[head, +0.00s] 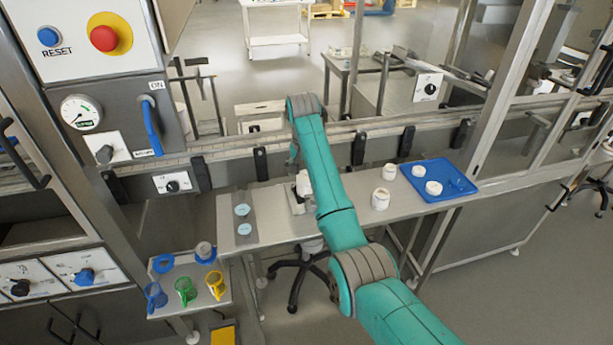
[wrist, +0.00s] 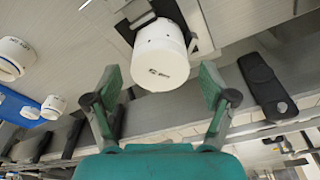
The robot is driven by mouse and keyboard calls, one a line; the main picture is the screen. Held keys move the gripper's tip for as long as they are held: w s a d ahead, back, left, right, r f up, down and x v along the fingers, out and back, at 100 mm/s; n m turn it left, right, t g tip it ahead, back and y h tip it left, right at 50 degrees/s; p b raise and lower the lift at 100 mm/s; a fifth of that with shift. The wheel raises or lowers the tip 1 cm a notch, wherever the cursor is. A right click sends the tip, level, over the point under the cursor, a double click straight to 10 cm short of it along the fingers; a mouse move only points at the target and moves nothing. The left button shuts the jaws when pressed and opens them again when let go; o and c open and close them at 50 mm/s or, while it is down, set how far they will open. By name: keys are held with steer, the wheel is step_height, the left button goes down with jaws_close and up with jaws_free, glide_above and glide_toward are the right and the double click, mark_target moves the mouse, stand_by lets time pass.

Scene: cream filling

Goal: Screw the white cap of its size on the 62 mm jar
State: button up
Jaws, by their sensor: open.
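A white cylindrical piece (wrist: 158,60) with small dark print sits in a dark clamp fixture (wrist: 143,18) in the wrist view. I cannot tell whether it is the jar alone or has a cap on it. My gripper (wrist: 161,84) is open and empty, with its green fingers spread on either side of the near end of this piece, apart from it. In the head view a white piece (head: 303,184) stands in the fixture on the bench, partly hidden by my arm. White round pieces (head: 418,170) (head: 433,188) lie on the blue tray (head: 446,170). The print is too small to read.
Two white jars, a larger one (head: 380,199) and a smaller one (head: 389,172), stand on the bench (head: 275,222) left of the tray. A grey strip with pale blue discs (head: 242,210) lies at the left. A conveyor rail (head: 345,128) runs behind. A side table holds coloured rings and cups (head: 185,290).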

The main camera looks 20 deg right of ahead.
steer(key=n, duration=0.5)
steer(key=shift+d+n+y, duration=0.1)
steer(key=shift+n+y, duration=0.2)
steer(key=shift+y, duration=0.1)
steer(key=shift+c, duration=0.3)
steer(key=c, duration=1.1)
steer(key=o, duration=0.4)
steer(key=shift+c, duration=1.1)
steer(key=m, duration=0.3)
steer(key=shift+m+h, duration=0.4)
steer(key=shift+m, duration=1)
